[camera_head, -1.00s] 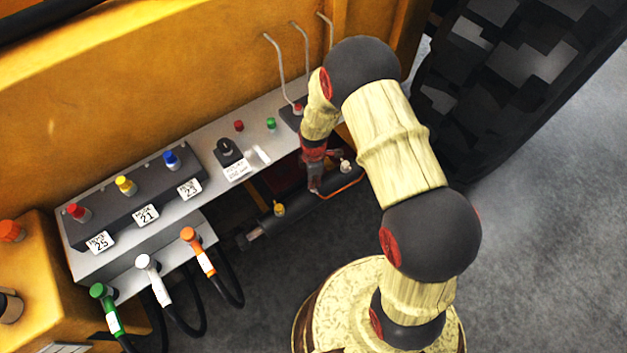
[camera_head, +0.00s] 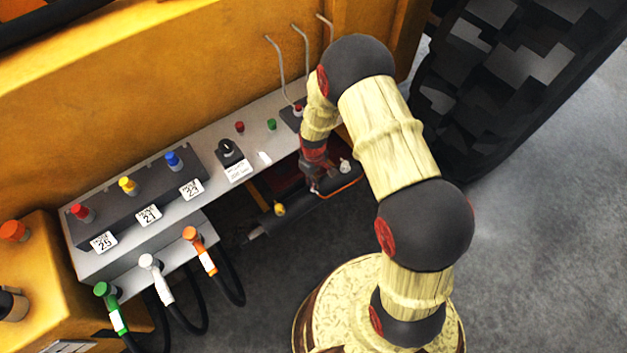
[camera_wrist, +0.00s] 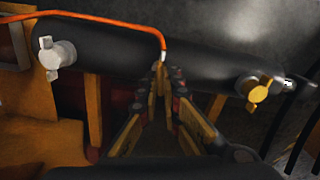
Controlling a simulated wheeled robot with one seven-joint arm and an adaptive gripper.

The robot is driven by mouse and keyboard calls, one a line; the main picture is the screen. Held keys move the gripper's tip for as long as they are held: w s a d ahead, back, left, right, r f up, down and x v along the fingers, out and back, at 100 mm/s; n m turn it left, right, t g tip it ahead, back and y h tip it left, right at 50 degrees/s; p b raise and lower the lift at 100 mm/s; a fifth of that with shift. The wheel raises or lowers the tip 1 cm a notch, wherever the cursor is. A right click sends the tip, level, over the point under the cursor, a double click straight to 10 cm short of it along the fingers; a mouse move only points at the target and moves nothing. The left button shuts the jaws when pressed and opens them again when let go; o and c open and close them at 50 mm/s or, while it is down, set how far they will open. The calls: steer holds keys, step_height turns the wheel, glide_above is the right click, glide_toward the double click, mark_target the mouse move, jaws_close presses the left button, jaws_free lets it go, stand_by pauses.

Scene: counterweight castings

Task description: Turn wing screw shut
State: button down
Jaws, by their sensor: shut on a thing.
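My gripper (camera_wrist: 160,74) is shut at the side of a black cylinder (camera_wrist: 110,40), between a white winged knob and a yellow winged knob. Its fingers close on a small part, apparently a wing screw, which they hide almost wholly. The silver end of an orange line (camera_wrist: 105,16) comes down right at the fingertips. The white winged knob (camera_wrist: 55,56) is at the left in the wrist view and the yellow winged knob (camera_wrist: 258,92) at the right; both stand free. In the head view my gripper (camera_head: 320,185) is below the panel, between the yellow knob (camera_head: 279,209) and the white knob (camera_head: 345,167).
A grey panel (camera_head: 225,140) with coloured buttons, a rotary switch (camera_head: 229,148) and thin levers (camera_head: 276,65) runs above the cylinder. Hoses with green, white and orange fittings (camera_head: 198,250) hang at the left. A large tyre (camera_head: 500,80) stands at the right. The floor is clear.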

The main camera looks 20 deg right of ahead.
steer(key=shift+m, duration=0.9)
steer(key=c, duration=2.1)
jaws_free()
steer(key=shift+c, duration=0.2)
steer(key=shift+o, duration=0.7)
steer(key=shift+r, duration=0.1)
step_height(320, 180, up, 12)
